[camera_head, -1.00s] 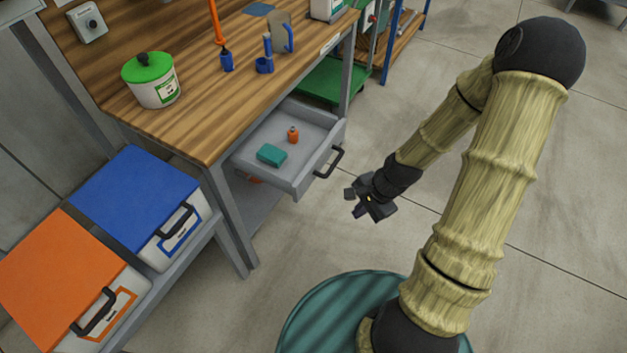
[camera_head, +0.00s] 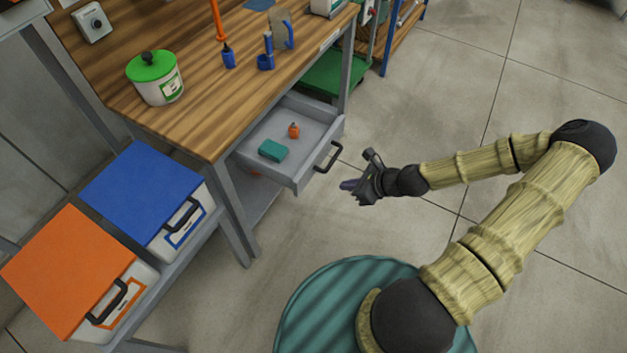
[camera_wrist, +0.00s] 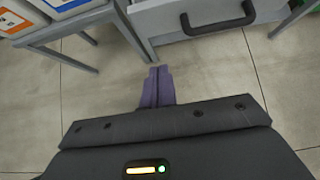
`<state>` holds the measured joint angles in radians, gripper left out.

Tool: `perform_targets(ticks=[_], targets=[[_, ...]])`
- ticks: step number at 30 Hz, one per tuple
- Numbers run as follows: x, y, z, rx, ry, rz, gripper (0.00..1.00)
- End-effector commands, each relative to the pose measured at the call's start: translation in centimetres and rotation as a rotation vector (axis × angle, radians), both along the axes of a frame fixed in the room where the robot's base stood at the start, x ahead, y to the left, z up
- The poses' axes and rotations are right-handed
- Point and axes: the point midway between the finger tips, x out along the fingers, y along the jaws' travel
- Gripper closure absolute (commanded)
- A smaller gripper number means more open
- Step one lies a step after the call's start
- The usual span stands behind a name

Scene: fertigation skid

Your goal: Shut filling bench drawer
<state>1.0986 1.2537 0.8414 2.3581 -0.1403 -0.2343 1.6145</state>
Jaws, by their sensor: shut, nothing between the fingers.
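The grey bench drawer (camera_head: 300,172) stands pulled out under the wooden filling bench (camera_head: 200,110). A teal box (camera_head: 273,150) and a small orange bottle (camera_head: 294,130) lie in it. Its black handle (camera_head: 329,158) is on the front panel. My gripper (camera_head: 350,185) is shut and empty, a short way in front of the drawer, to the right of the handle and apart from it. In the wrist view the shut fingers (camera_wrist: 158,84) point toward the drawer front (camera_wrist: 200,22), with the handle (camera_wrist: 218,24) ahead and a little to the right.
Bins with blue (camera_head: 140,190) and orange (camera_head: 70,270) lids stand on a low rack at the left. A green-lidded pot (camera_head: 157,82) and blue holders (camera_head: 266,58) stand on the bench. A bench leg (camera_head: 236,215) is left of the drawer. The floor in front is clear.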

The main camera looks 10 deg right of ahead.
Motion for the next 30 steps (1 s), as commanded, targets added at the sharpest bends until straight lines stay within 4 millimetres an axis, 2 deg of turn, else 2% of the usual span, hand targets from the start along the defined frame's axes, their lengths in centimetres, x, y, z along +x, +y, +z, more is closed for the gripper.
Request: perform_targets(ticks=[8, 21, 30], targets=[[1.1, 1.7, -1.8, 0.001, 0.002, 0.005, 1.00], [4.4, 6.3, -6.9, -0.001, 0.000, 0.005, 1.00], [6.4, 8.9, -6.7, -0.002, -0.001, 0.003, 1.00]])
